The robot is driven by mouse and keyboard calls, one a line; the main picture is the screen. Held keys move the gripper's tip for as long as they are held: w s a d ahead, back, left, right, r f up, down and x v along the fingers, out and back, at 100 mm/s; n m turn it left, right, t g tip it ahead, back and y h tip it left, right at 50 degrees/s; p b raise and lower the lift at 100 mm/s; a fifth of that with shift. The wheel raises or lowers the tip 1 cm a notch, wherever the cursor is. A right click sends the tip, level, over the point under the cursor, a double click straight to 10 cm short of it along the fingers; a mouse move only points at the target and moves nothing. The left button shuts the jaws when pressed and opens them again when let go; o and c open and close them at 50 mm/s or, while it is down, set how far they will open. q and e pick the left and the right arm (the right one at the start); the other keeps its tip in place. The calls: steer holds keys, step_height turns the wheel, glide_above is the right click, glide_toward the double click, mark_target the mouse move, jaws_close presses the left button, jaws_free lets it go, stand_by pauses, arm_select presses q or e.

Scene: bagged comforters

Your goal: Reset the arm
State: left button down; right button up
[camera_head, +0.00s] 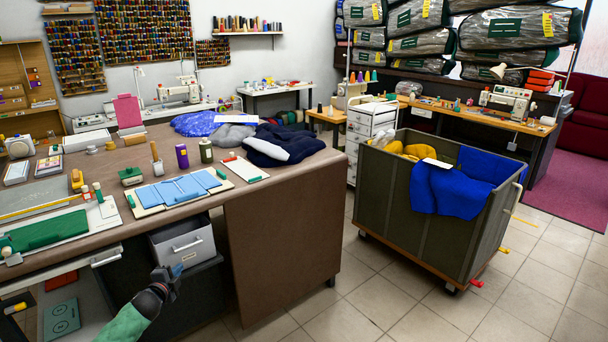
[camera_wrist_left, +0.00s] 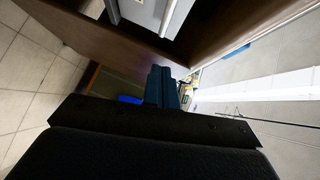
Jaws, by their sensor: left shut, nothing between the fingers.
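My left gripper (camera_head: 174,273) is low in front of the brown work table (camera_head: 280,215), just below the grey drawer bin (camera_head: 183,247) under the tabletop. In the left wrist view, the two blue fingers of my left gripper (camera_wrist_left: 163,88) are together with nothing between them. That view also shows the bin (camera_wrist_left: 150,12) beyond the fingers at the top. My left arm comes in from the bottom left of the head view. My right gripper is in neither view.
A large wheeled cart (camera_head: 405,215) holding blue and yellow cloth stands right of the table. Tools, folded fabric and a blue cloth stack (camera_head: 178,190) cover the tabletop. Bagged comforters (camera_head: 515,32) fill a rack at the back. The tiled floor (camera_head: 375,305) in front is clear.

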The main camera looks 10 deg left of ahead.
arm_select(q)
step_height(320, 180, down, 3)
steer(key=s+a+n+g+y, duration=0.1)
steer(key=a+n+g+y, duration=0.1)
steer(key=a+n, duration=0.15)
steer(key=s+d+f+n+g, duration=0.3)
steer(key=s+d+f, duration=0.35)
steer(key=d, duration=0.25)
steer(key=s+d+f+n+g+h, duration=0.1)
steer(key=s+d+f+n+g, duration=0.2)
steer(key=s+d+f, duration=0.35)
steer(key=s+d+f+n+g, duration=0.3)
steer(key=s+d+f, duration=0.1)
steer(key=s+d, duration=0.55)
steer(key=s+d+f+g+h, duration=0.1)
steer(key=s+d+f, duration=0.3)
steer(key=s+d, duration=0.6)
steer(key=s+d+f+g+h, duration=0.2)
steer(key=s+d+f, duration=0.3)
steer(key=s+d, duration=0.5)
steer(key=s+n, duration=0.1)
steer(key=s, duration=0.3)
steer(key=shift+f+g, duration=0.25)
steer(key=shift+g, duration=0.15)
